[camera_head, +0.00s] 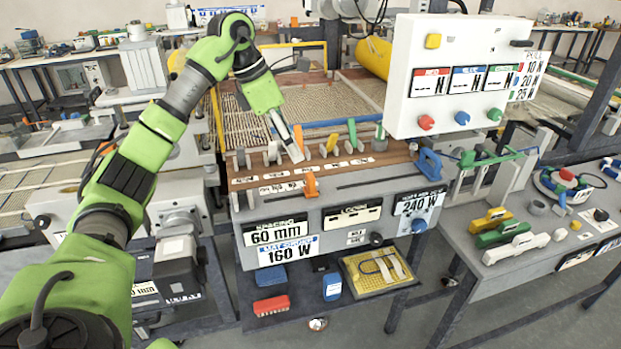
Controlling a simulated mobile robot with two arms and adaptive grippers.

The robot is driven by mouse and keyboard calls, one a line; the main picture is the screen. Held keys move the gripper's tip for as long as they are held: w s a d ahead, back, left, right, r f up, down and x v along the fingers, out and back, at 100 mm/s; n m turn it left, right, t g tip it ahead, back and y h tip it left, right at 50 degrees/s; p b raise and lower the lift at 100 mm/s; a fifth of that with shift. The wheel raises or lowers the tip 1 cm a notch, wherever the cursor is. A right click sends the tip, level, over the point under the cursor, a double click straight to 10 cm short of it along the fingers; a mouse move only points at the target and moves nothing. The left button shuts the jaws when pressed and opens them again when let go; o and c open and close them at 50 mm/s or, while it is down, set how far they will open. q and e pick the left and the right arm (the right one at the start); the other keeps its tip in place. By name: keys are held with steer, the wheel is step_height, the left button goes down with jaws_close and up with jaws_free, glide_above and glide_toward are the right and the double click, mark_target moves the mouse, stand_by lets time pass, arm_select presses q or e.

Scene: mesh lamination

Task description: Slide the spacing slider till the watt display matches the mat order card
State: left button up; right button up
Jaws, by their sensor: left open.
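The machine's front panel shows a spacing readout of 60 mm (276,232). Below it the mat order card (287,250) reads 160 W. The watt display (419,204) at the panel's right reads 240 W. An orange slider handle (311,187) stands up at the front edge of the brown deck, just above the panel; it seems to be the spacing slider. My left gripper (297,150) points down from above, open and empty, over the row of grey and coloured levers, behind and above the orange handle, apparently not touching it. My right gripper is out of view.
A white box (455,75) with red, blue and green displays hangs at upper right. A blue handle (429,164) stands at the deck's right end. Several levers, including a green one (352,132), line the deck. A yellow tray (378,271) sits on the shelf below.

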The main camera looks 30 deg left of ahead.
mark_target(308, 176)
arm_select(q)
steer(key=p+x, duration=0.2)
steer(key=x, duration=0.9)
steer(key=shift+w+d+f, duration=0.1)
steer(key=shift+d+f, duration=0.05)
steer(key=shift+f, duration=0.15)
steer(key=shift+c, duration=0.4)
